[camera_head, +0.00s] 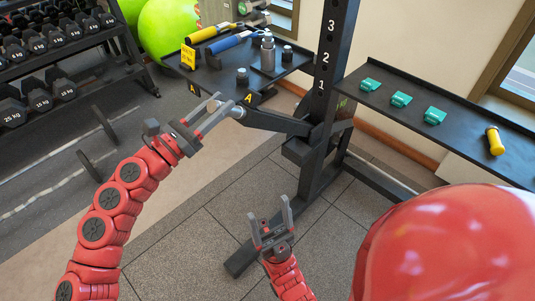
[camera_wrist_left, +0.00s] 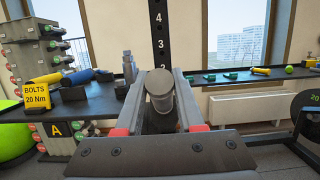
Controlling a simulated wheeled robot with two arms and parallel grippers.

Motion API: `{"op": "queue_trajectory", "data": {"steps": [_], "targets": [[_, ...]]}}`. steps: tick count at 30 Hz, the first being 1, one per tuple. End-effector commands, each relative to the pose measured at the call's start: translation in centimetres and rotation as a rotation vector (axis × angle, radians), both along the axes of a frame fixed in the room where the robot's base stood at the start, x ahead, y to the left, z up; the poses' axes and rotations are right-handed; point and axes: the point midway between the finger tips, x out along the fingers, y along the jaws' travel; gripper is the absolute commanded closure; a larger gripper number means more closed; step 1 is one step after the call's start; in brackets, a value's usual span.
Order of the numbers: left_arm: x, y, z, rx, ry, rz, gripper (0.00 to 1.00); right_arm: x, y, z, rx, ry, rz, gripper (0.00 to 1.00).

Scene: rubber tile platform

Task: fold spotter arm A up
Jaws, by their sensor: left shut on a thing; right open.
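Spotter arm A (camera_head: 275,122) is a dark bar sticking out to the left from the black upright, roughly level, with a pale round end. My left gripper (camera_head: 222,102) is at that free end. In the left wrist view the grey round end (camera_wrist_left: 160,88) of the arm sits between the two fingers of my left gripper (camera_wrist_left: 160,76), which is shut on it. The rest of the arm is mostly hidden behind this end. My right gripper (camera_head: 270,212) is open and empty, pointing up, below the arm and in front of the upright's base.
The black upright (camera_head: 333,60) carries white numbers. A dark shelf (camera_head: 215,82) with tools and grey cylinders lies behind the arm. Another shelf (camera_head: 460,138) at right holds teal pieces (camera_head: 403,99) and a yellow tool (camera_head: 495,141). A dumbbell rack (camera_head: 80,75) stands left.

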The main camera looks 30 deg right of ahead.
Motion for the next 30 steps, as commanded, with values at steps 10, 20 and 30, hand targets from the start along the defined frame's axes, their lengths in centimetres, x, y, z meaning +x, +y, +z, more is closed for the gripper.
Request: {"op": "queue_trajectory", "data": {"steps": [10, 20, 30], "targets": [[0.5, -1.4, 2.2, -0.002, 0.001, 0.001, 1.00, 0.0, 0.0, 1.5, 0.000, 0.000, 0.000, 0.24], [0.8, -2.3, 3.3, -0.005, 0.000, 0.001, 1.00, 0.0, 0.0, 2.2, 0.000, 0.000, 0.000, 0.24], [2.0, -5.9, 6.4, -0.005, 0.001, 0.001, 1.00, 0.0, 0.0, 4.3, 0.000, 0.000, 0.000, 0.24]]}}
